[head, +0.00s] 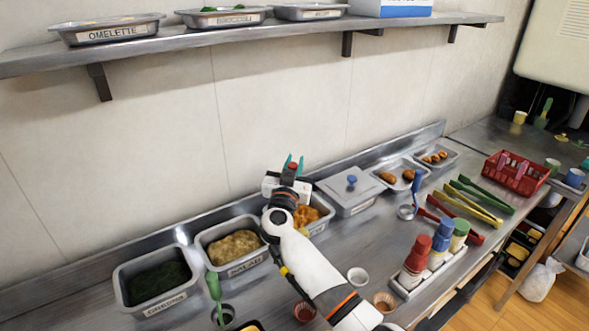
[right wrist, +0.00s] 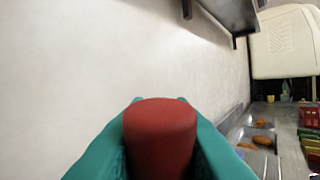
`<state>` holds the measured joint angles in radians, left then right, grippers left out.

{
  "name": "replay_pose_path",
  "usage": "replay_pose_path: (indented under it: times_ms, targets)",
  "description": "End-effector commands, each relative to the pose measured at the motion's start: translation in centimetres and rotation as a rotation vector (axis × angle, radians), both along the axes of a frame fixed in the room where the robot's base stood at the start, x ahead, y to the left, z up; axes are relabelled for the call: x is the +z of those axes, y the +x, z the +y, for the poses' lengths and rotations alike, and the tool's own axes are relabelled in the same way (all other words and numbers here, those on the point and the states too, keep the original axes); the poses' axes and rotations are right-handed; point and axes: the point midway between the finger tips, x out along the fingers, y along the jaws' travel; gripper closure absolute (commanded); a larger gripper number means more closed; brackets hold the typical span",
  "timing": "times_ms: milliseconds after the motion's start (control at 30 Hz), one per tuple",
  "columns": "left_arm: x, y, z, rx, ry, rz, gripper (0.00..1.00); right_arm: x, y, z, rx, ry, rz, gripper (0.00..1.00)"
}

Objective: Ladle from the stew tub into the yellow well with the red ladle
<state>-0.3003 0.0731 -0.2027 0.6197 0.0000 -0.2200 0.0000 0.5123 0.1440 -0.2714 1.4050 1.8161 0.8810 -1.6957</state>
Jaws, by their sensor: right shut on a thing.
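In the right wrist view the red handle end (right wrist: 160,135) sits between the teal fingers. The ladle's bowl is hidden. A tub of orange chunky food (head: 306,215) lies just below the gripper, partly covered by my arm. It may be the stew tub; its label is hidden. The yellow well cannot be made out; only a dark tray edge with some yellow (head: 250,325) shows at the bottom. My left gripper is out of view.
Left of the orange food stand a tub of tan food (head: 262,265) and a tub of dark greens (head: 120,292). A green-handled tool (head: 214,287) stands in front. A lidded tub (head: 325,193) is at right. Bottles (head: 418,255) and tongs (head: 470,205) stand farther right. A shelf (head: 190,44) hangs above.

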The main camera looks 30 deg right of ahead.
Motion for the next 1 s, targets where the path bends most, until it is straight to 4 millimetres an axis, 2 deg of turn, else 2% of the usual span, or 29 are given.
replay_pose_path:
  times_ms: [33,133,500,700,1000]
  targets:
    - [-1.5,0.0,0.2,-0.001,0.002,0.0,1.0,-1.2,0.0,0.0,0.0,-0.001,-0.002,1.0]
    - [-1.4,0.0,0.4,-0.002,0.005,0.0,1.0,-2.2,0.0,0.0,-0.001,-0.001,0.003,1.0]
    - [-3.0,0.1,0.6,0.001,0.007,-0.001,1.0,-6.7,0.0,-0.1,-0.002,-0.001,0.002,1.0]
    - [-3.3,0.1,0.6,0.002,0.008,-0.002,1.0,-7.5,0.0,0.0,0.0,0.0,0.0,1.0]
    - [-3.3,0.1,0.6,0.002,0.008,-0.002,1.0,-7.6,0.0,0.0,0.0,0.0,0.0,1.0]
